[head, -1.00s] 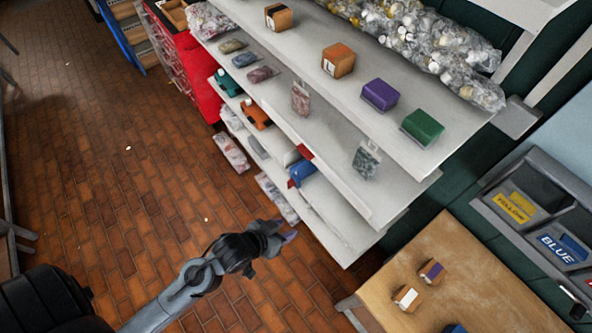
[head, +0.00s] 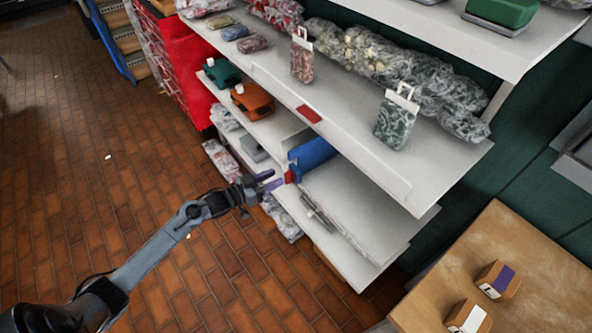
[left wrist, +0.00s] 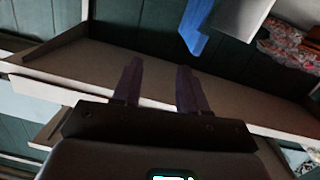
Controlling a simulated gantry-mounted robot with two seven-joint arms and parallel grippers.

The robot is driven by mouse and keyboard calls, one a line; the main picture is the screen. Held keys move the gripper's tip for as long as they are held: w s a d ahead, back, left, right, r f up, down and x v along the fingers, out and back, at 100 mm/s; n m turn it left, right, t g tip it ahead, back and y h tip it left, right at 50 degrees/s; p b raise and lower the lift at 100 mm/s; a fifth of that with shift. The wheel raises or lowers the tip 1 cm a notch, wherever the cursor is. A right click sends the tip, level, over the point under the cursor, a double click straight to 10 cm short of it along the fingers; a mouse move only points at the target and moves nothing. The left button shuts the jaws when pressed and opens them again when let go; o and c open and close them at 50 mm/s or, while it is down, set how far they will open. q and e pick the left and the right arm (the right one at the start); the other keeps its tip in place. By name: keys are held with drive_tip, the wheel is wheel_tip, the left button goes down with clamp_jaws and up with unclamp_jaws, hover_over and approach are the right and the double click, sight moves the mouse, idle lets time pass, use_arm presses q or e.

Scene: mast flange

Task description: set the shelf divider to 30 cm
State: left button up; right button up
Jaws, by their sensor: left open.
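A blue upright piece (head: 312,153), which looks like the shelf divider, stands on a lower shelf (head: 350,205) in the head view. A red part (head: 289,176) is at its front end, and a grey panel is beside it. In the left wrist view, a blue piece (left wrist: 196,27) hangs at the top, right of centre, beside a pale panel (left wrist: 240,16). My left gripper (head: 266,181) is open and empty, just in front of the shelf edge, left of the red part and apart from it. Its two purple fingers (left wrist: 160,75) point at the shelf. My right gripper is not in view.
A red mark (head: 309,114) is on the front edge of the shelf above. That shelf holds bagged goods (head: 396,120). Left of the divider are an orange bin (head: 252,101) and a green bin (head: 222,73). The shelf right of the divider is largely clear. A wooden table (head: 535,260) stands at lower right.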

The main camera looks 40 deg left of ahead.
sight(298, 151)
use_arm(q)
drive_tip(key=w+a+f+b, duration=0.3)
drive_tip(key=a+b, duration=0.1)
drive_tip(key=b, duration=0.1)
drive_tip(key=shift+m+t+y, duration=0.3)
drive_tip(key=shift+m+t, duration=0.1)
drive_tip(key=shift+t, duration=0.3)
drive_tip(key=b+x, duration=0.2)
drive_tip(key=x, duration=0.2)
drive_tip(key=a+b+x, duration=0.1)
drive_tip(key=b+x, duration=0.2)
drive_tip(key=x, duration=0.1)
drive_tip(key=b+x, duration=0.2)
drive_tip(key=x, duration=0.2)
drive_tip(key=shift+w+a+r+b, duration=0.15)
drive_tip(key=shift+a+r+b, duration=0.1)
drive_tip(key=shift+a+b, duration=0.1)
drive_tip(key=shift+w+d, duration=0.15)
drive_tip(key=shift+w, duration=0.25)
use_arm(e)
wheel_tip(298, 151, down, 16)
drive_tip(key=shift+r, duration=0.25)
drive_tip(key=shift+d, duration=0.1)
use_arm(q)
clamp_jaws()
